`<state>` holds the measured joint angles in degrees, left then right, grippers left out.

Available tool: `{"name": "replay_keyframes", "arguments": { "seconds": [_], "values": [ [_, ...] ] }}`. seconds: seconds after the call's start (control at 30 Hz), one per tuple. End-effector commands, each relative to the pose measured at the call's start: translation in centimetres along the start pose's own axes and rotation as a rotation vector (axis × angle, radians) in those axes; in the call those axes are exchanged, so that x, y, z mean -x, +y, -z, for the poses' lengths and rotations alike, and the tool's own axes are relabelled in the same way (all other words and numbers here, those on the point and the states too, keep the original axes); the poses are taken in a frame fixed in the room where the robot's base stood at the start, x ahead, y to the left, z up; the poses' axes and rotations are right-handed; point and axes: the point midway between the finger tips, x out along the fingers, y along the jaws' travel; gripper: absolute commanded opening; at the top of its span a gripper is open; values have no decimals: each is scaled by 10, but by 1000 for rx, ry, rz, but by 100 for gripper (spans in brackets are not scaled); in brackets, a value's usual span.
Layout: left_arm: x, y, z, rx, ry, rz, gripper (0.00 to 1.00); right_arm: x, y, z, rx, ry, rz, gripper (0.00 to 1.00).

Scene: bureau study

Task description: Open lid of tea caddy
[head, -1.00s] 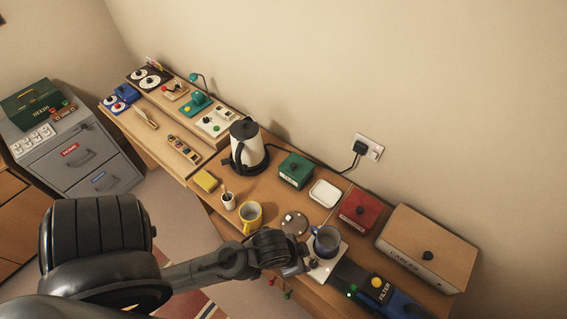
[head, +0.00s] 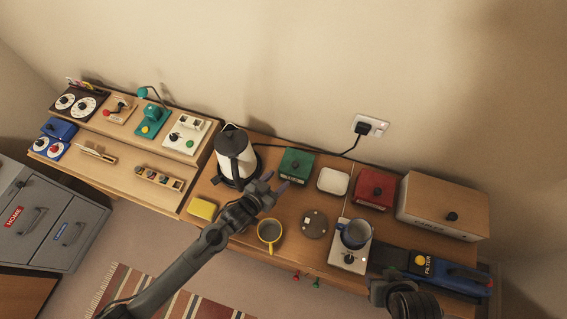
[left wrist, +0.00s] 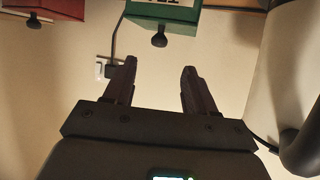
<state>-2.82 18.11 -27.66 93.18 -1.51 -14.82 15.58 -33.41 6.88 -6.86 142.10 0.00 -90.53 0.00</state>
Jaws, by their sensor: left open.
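The tea caddy (head: 295,166) is a small green box with a dark knob on its lid, and its lid looks shut. It stands against the wall side of the desk, between the kettle and a white dish. My left gripper (head: 276,183) is open and empty, just to the lower left of the caddy in the head view. In the left wrist view the caddy (left wrist: 178,14) shows upside down at the top with its knob. The open fingers (left wrist: 160,80) point towards it with a gap between. My right gripper does not show; only part of my right arm shows at lower right.
The kettle (head: 235,158) stands close left of the caddy. A white dish (head: 333,180) and red box (head: 374,188) are to its right. A cable runs behind to the wall socket (head: 370,126). A yellow mug (head: 269,231) and blue mug (head: 355,233) stand nearer the front.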

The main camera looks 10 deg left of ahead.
Motion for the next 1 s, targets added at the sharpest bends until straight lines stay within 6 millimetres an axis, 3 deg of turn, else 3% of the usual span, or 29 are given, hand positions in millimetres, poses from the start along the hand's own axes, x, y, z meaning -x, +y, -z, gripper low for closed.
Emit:
{"name": "replay_keyframes", "arguments": {
  "seconds": [0.6,1.0],
  "values": [
    [-81,0,1,1,0,2,56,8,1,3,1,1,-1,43],
    [-101,0,0,1,0,1,56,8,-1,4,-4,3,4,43]
  ]
}}
